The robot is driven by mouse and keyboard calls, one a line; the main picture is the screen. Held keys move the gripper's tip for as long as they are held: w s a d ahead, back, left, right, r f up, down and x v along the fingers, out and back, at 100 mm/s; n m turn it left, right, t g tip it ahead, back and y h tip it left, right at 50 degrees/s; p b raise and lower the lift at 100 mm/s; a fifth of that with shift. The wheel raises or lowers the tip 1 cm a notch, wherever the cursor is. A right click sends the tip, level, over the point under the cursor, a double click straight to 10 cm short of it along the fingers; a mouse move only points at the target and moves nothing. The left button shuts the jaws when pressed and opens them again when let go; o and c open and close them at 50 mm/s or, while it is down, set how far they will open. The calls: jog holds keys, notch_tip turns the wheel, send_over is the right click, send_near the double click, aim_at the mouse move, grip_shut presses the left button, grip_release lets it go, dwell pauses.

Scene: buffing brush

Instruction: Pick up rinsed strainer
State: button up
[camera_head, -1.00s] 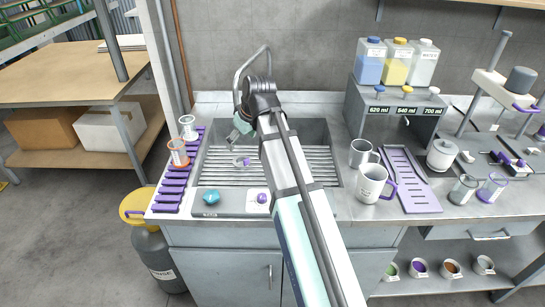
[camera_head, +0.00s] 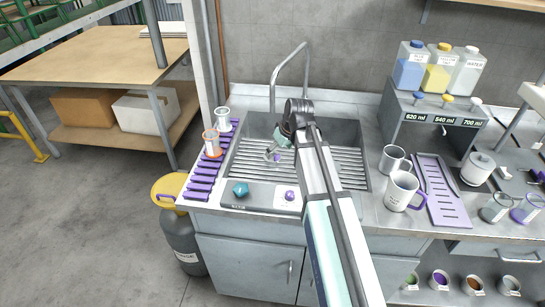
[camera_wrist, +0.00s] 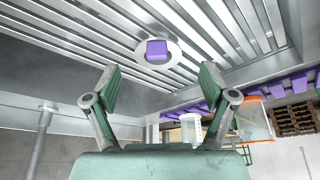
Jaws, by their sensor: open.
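The strainer (camera_head: 269,156) looks like a small round metal disc with a purple block on it. It lies on the ribbed floor of the sink (camera_head: 325,160). In the wrist view, the strainer's purple block (camera_wrist: 157,48) shows just beyond my fingertips, roughly centred between them. My gripper (camera_head: 281,143) is over the sink, close to the strainer and partly in front of it in the head view. In the wrist view, my gripper (camera_wrist: 155,85) has its two green fingers spread apart with nothing between them.
A tall faucet (camera_head: 290,70) rises behind the sink. A purple rack (camera_head: 203,178) with two jars stands left. A teal object (camera_head: 240,189) and purple knob (camera_head: 289,195) sit on the front ledge. Mugs (camera_head: 402,190) and a purple tray (camera_head: 440,190) stand right.

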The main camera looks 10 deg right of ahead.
aim_at(278, 155)
jog(key=shift+d+p+x, duration=0.2)
jog(key=shift+p+x, duration=0.75)
jog(key=shift+x, duration=2.1)
jog(key=c, duration=0.9)
